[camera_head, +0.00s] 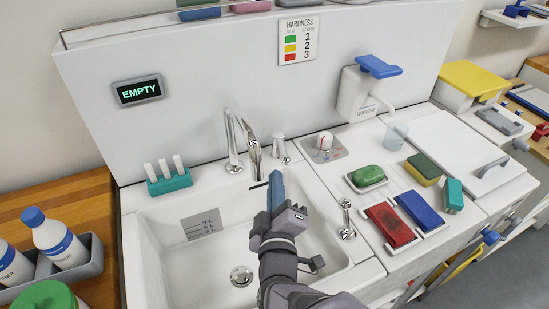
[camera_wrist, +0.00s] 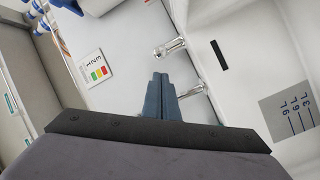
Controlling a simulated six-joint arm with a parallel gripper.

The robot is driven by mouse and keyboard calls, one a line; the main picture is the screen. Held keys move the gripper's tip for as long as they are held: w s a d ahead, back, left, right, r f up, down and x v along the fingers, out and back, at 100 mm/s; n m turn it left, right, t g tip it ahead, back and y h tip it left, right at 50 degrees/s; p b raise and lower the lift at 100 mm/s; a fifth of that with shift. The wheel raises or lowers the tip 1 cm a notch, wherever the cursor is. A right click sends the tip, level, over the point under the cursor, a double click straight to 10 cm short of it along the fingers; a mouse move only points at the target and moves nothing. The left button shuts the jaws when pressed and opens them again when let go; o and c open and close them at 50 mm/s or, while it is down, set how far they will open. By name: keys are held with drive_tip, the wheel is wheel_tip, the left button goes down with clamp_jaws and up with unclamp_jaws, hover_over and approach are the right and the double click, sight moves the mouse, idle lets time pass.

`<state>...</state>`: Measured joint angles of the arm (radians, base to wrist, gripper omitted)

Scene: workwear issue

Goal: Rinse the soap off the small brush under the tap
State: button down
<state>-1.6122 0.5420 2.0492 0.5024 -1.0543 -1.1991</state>
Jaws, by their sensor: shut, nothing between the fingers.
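My gripper (camera_head: 276,176) is shut and empty above the white sink (camera_head: 133,249), just right of the chrome tap (camera_head: 231,125). Its blue fingers show together in the wrist view (camera_wrist: 160,80), with chrome tap parts (camera_wrist: 168,47) close beyond them. I cannot see water running from the spout. I cannot identify the small brush for certain. A small teal block (camera_head: 453,195), possibly it, stands on the right counter beside a green and yellow sponge (camera_head: 424,169). No soap can be made out on it.
Right of the sink are a green soap bar (camera_head: 367,176), red (camera_head: 390,225) and blue (camera_head: 420,209) pads in trays, and a clear cup (camera_head: 396,135) under a dispenser (camera_head: 357,93). A chrome fitting (camera_head: 346,216) stands on the sink's right edge. White bottles (camera_head: 55,240) stand at left.

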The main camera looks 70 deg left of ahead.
sight(283, 161)
drive_tip(key=s+d+n, duration=0.1)
drive_tip(key=d+n+t+h, duration=0.1)
drive_tip(key=n, duration=0.1)
drive_tip(key=shift+s+n+p, duration=0.3)
drive_tip(key=shift+s+p, duration=0.05)
drive_tip(key=shift+s, duration=0.05)
drive_tip(key=shift+a, duration=0.1)
drive_tip(key=p+x, duration=0.2)
drive_tip(key=x, duration=0.8)
drive_tip(key=shift+w+d+f, duration=0.1)
drive_tip(key=shift+w+d, duration=0.1)
drive_tip(key=shift+w, duration=0.35)
drive_tip(key=shift+w+d+f, duration=0.1)
drive_tip(key=shift+w+d, duration=0.15)
drive_tip(key=shift+w, duration=0.25)
drive_tip(key=shift+d+r, duration=0.1)
